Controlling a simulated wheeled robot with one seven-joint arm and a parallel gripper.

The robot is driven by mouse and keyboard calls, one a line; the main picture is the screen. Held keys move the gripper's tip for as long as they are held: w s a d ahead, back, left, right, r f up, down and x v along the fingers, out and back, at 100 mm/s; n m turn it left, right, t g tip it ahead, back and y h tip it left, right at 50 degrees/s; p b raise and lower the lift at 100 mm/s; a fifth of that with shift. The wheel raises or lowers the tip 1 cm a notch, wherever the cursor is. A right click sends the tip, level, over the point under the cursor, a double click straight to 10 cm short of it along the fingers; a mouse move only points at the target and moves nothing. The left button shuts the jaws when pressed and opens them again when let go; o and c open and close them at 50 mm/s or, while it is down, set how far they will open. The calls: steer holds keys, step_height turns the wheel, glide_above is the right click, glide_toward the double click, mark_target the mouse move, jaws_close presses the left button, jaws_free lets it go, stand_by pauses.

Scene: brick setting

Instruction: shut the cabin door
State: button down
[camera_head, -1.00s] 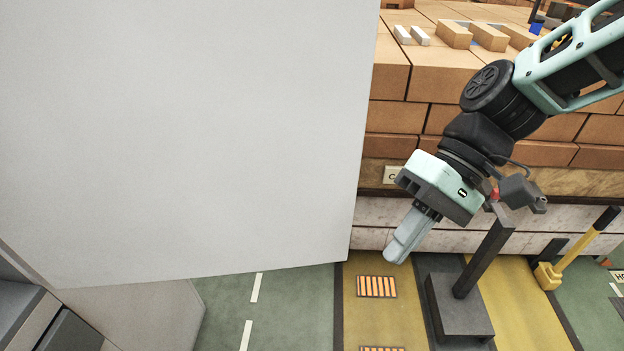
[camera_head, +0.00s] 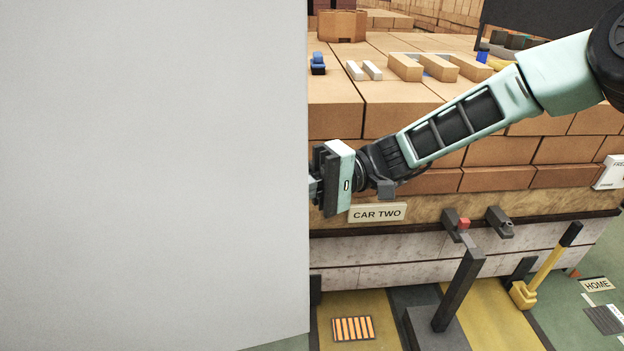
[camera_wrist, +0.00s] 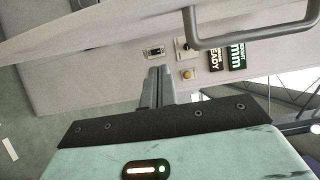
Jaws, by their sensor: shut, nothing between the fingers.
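The cabin door, seemingly the large plain grey panel (camera_head: 150,170), fills the left of the head view, its straight right edge upright. My gripper (camera_wrist: 160,84) is shut and empty, its fingers together in the wrist view. In the head view its body is at the panel's right edge and its fingertips are hidden behind the panel. The wrist view shows a grey bar handle (camera_wrist: 250,42) on a pale panel at upper right, apart from the fingers. I cannot tell whether the fingers touch the panel.
A brick-loaded car (camera_head: 440,120) with a CAR TWO sign (camera_head: 377,213) stands behind my arm. A dark lever post (camera_head: 460,285) and a yellow-handled lever (camera_head: 545,268) stand at lower right. The wrist view shows a pale wall with a yellow button (camera_wrist: 188,74) and lit signs (camera_wrist: 236,55).

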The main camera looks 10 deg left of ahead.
mark_target(273, 221)
steer(key=shift+s+a+p, duration=0.15)
steer(key=shift+s+p, duration=0.3)
steer(key=shift+s, duration=0.95)
steer(key=shift+s+a+p, duration=0.1)
steer(key=shift+s+p, duration=0.35)
steer(key=shift+s, duration=0.9)
